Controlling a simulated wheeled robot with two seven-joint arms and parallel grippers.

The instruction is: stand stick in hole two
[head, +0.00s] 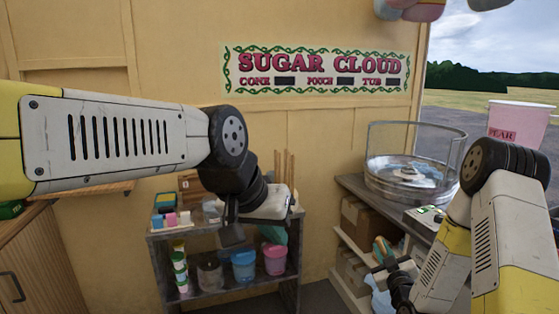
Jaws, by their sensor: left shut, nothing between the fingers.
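Several thin wooden sticks (285,166) stand upright at the right end of the dark shelf unit, just behind my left wrist. Their lower ends are hidden by my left arm, and no numbered hole can be made out. My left gripper (232,236) hangs in front of the shelf's top edge, left of the sticks, shut and empty. My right gripper (388,268) is low at the right, in front of the counter shelves. It is small and partly hidden by its arm, so its fingers cannot be read.
The shelf unit (225,299) holds small coloured tubs and blue and pink buckets (275,259). A clear round spinner bowl (402,181) stands on the right counter, with a pink tub (517,122) farther right. A wooden cabinet (40,262) is at the left.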

